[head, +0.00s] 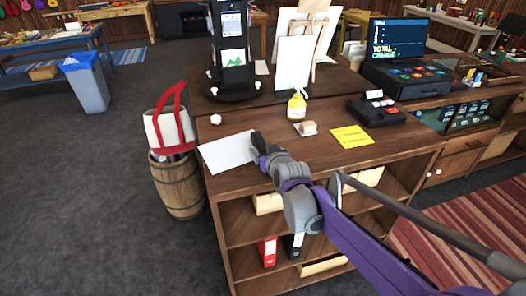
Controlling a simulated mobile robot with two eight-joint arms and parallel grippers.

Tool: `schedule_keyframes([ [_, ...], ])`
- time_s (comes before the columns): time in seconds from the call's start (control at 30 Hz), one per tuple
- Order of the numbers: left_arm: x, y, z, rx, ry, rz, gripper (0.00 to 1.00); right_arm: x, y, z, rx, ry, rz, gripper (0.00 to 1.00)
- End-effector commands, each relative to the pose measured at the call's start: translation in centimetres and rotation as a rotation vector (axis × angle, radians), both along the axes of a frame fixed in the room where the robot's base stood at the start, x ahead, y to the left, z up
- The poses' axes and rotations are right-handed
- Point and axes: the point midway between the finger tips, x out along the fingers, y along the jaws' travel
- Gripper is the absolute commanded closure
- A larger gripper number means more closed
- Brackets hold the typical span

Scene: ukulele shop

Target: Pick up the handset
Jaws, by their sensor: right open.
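A dark, low device (376,111) sits on the right part of the wooden counter (230,135). It may be a telephone with the handset, but it is too small to tell a separate handset. My right arm reaches in from the lower right. My right gripper (260,145) is over the left part of the counter, beside a white sheet of paper (226,152). It is open, and I see nothing between its fingers. It is well to the left of the dark device. My left gripper is not in view.
A yellow note (351,137), a small box (306,128) and a yellow-white bottle (297,106) stand or lie between gripper and device. A black display stand (234,75) and a cash register (405,75) are behind. A barrel (178,188) with a tote bag (168,128) stands left.

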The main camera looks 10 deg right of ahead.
Motion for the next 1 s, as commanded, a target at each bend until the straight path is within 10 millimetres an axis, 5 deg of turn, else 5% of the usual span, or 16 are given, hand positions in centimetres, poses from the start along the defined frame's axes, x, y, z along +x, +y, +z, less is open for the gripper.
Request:
schedule_keyframes([
  [0.3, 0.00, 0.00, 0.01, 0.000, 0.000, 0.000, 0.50, 0.40, 0.03, -0.21, 0.000, 0.000, 0.000, 0.22],
  [0.73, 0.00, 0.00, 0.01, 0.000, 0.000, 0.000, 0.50, 0.38, 0.03, -0.19, 0.000, 0.000, 0.000, 0.99],
  [1.0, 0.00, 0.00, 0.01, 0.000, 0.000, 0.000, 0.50, 0.39, 0.02, -0.16, 0.000, 0.000, 0.000, 1.00],
])
